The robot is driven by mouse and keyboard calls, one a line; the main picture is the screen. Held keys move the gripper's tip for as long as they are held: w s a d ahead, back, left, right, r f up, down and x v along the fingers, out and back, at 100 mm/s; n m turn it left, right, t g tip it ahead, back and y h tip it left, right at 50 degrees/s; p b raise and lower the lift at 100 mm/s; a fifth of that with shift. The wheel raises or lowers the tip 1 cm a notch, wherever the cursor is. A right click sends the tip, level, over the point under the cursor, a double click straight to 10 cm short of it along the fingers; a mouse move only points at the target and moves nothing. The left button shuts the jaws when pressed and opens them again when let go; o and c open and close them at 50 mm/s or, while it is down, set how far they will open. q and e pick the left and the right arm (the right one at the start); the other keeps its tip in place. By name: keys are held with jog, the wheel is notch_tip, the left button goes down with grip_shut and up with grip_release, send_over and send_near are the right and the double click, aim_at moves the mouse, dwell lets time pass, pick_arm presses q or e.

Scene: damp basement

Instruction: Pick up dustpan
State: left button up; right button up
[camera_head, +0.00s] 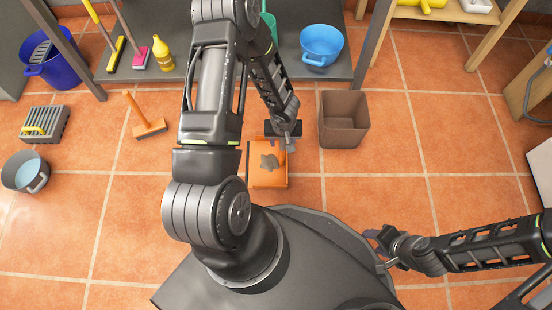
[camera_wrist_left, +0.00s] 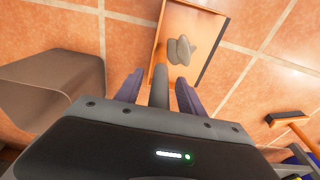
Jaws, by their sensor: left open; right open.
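The orange dustpan (camera_head: 258,180) lies on the tiled floor in front of my base, with a grey clump of dirt (camera_head: 269,163) in its pan. In the left wrist view the dustpan (camera_wrist_left: 205,25) is at the top, and its dark handle (camera_wrist_left: 158,85) points down between my fingers. My left gripper (camera_head: 285,138) is over the handle end; it is open, with a finger on either side of the handle and gaps visible in the left wrist view (camera_wrist_left: 159,90). My right gripper (camera_head: 376,240) is open and empty, at the right of my base.
A brown bin (camera_head: 343,120) stands close to the right of my left gripper. An orange brush (camera_head: 150,128) lies to the left, with a grey bucket (camera_head: 25,172) farther left. A shelf with a blue basin (camera_head: 321,44) is behind.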

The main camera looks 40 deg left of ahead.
pick_arm(q)
jog(key=shift+c, duration=0.3)
grip_shut()
dwell(0.3)
dwell(0.9)
